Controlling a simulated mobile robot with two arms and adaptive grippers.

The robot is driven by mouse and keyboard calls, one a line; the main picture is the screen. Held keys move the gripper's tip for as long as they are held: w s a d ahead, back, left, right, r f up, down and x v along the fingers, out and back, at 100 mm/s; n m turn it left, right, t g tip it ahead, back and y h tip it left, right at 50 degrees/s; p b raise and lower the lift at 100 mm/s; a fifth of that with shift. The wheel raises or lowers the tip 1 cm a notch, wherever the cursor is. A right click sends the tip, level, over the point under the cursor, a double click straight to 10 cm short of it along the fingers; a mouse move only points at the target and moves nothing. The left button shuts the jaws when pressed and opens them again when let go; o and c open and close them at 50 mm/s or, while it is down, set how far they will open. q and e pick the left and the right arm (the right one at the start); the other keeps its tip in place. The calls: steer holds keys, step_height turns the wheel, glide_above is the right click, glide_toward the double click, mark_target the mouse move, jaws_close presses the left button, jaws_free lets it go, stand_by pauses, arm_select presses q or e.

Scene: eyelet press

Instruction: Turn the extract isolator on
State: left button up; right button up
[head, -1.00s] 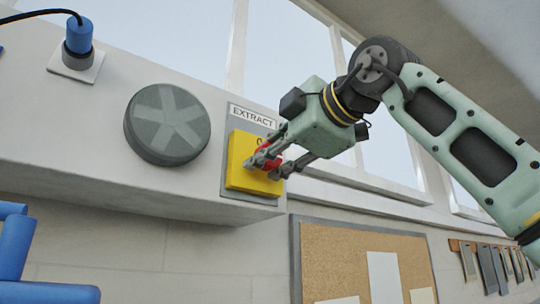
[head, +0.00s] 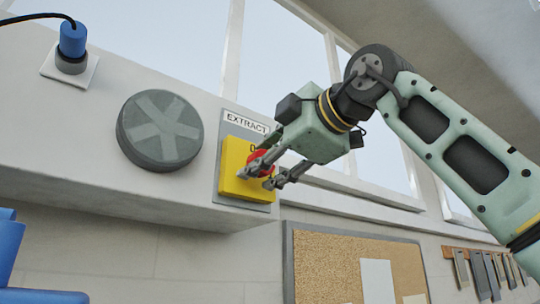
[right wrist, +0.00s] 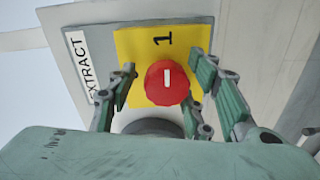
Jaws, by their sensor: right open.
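The extract isolator is a yellow plate (head: 232,180) with a red round knob (head: 260,160) on a grey backing under an EXTRACT label (head: 246,121). A 0 shows at the top of the plate in the head view. In the right wrist view, a 1 stands on the yellow plate (right wrist: 135,50), and the white bar on the red knob (right wrist: 167,90) lines up with it. My right gripper (head: 256,179) is open at the isolator. Its fingers, also in the right wrist view (right wrist: 165,92), stand either side of the knob; contact cannot be told. My left gripper is out of view.
A dark round disc with a pale star pattern (head: 160,130) is on the white wall box left of the isolator. A blue plug (head: 73,42) with a cable is further left.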

steer(key=v, duration=1.2)
stand_by(0.4)
